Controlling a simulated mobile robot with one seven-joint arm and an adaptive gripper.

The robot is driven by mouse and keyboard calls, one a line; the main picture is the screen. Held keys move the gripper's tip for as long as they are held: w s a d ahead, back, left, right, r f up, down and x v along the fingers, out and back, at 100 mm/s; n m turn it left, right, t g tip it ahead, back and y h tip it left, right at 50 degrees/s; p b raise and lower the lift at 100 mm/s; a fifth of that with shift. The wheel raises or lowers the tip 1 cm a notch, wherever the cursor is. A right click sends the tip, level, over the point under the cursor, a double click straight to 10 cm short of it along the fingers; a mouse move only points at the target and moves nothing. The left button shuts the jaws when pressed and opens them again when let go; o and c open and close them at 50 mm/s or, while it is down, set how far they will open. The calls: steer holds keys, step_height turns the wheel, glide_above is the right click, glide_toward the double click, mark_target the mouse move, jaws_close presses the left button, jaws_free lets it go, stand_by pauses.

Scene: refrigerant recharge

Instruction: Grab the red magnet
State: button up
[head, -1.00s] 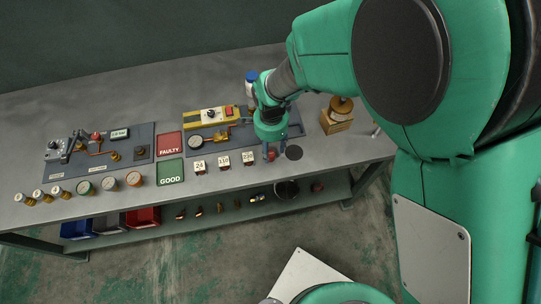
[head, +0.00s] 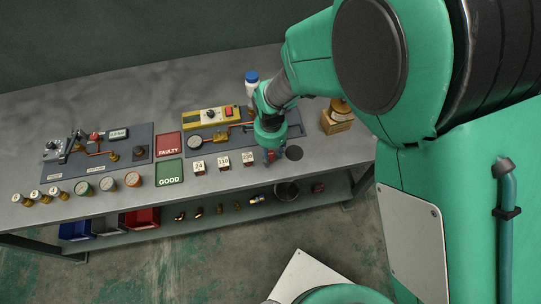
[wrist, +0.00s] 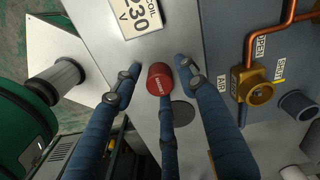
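The red magnet (wrist: 160,79), a small red cylinder with a label on its side, stands near the front edge of the grey bench in the wrist view. My gripper (wrist: 157,66) has its blue fingers spread around the magnet, two at the sides and one below it in the picture. Gaps show between the side fingers and the magnet, so it is open. Whether the lower finger touches the magnet cannot be told.
A dark round disc (head: 294,153) lies just right of my gripper. A wooden box (head: 337,122) stands at the right. The bench's front edge is close.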

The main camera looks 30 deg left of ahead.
mark_target(270, 154)
jaws_close()
steer(key=shift+r, duration=0.15)
steer(key=shift+r, duration=0.6)
step_height(270, 154, up, 2)
steer(key=shift+r+p, duration=0.1)
steer(key=shift+p, duration=0.45)
steer(key=s+d+r+p, duration=0.1)
steer(key=s+d+p, duration=0.1)
steer(key=s+d, duration=0.8)
steer(key=shift+d+r, duration=0.15)
steer(key=shift+d, duration=1.1)
